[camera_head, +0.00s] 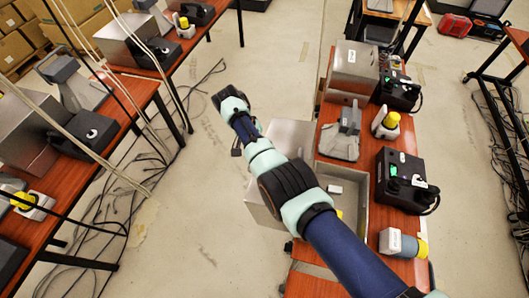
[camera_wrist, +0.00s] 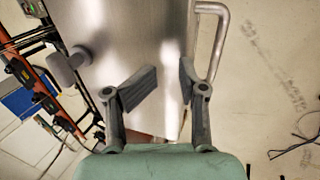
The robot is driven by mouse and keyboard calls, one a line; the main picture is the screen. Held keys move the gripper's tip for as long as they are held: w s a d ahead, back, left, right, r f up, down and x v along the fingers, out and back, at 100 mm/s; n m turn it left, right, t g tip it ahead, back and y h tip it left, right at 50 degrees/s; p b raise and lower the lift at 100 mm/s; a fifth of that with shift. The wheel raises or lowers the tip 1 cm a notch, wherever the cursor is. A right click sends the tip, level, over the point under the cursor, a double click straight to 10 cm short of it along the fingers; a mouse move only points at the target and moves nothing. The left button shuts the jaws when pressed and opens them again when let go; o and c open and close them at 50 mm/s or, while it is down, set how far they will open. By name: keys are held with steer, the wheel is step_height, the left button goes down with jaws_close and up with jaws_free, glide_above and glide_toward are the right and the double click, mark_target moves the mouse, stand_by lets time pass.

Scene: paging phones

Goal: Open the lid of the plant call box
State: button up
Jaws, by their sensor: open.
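A grey metal box (camera_head: 355,218), apparently the plant call box, stands on the wooden table. Its interior is visible, with a small white item (camera_head: 335,189) inside. A metal panel, apparently its lid (camera_head: 262,205), is swung open to the left past the table edge, partly hidden by my arm. In the wrist view the brushed-metal panel (camera_wrist: 125,45) fills the middle, with a bar handle (camera_wrist: 217,45) at its right edge. My gripper (camera_wrist: 168,82) is open and empty in front of the panel; the handle lies just beyond the right finger. No grip on it shows.
A black phone unit (camera_head: 405,180) with a green light and a grey-yellow device (camera_head: 403,243) stand right of the box. A grey cradle (camera_head: 342,135) and a closed metal box (camera_head: 355,67) stand behind. Floor left of the table is clear; cables (camera_head: 150,155) lie farther left.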

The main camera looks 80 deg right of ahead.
steer(key=v, duration=0.9)
steer(key=shift+r, duration=0.3)
steer(key=shift+w, duration=0.2)
steer(key=w+a+f+n+t+h+p, duration=0.25)
steer(key=w+a+n+t, duration=0.3)
steer(key=w+a, duration=0.7)
steer(key=w+a+r+n+t+h+p, duration=0.1)
steer(key=w+a+r+n+t, duration=0.15)
steer(key=a, duration=0.25)
steer(key=w+a+r+n+t, duration=0.1)
steer(key=w+a+n, duration=0.1)
steer(key=w+a, duration=0.15)
steer(key=s+a+r+n+t+y, duration=0.1)
steer(key=s+a+r+n+t, duration=0.2)
steer(key=a+r, duration=0.2)
steer(key=s+a+r+n+t+y+p, duration=0.1)
steer(key=s+a+r+n+t, duration=0.1)
steer(key=a, duration=0.9)
steer(key=s+a+r+n+t+y+p, duration=0.1)
steer(key=s+a+r+n+t, duration=0.2)
steer(key=s+a+r, duration=0.2)
steer(key=a+r, duration=0.3)
steer(key=a, duration=0.1)
steer(key=shift+s+r+n+t, duration=0.2)
steer(key=shift+n+t, duration=0.1)
steer(key=shift+t, duration=0.1)
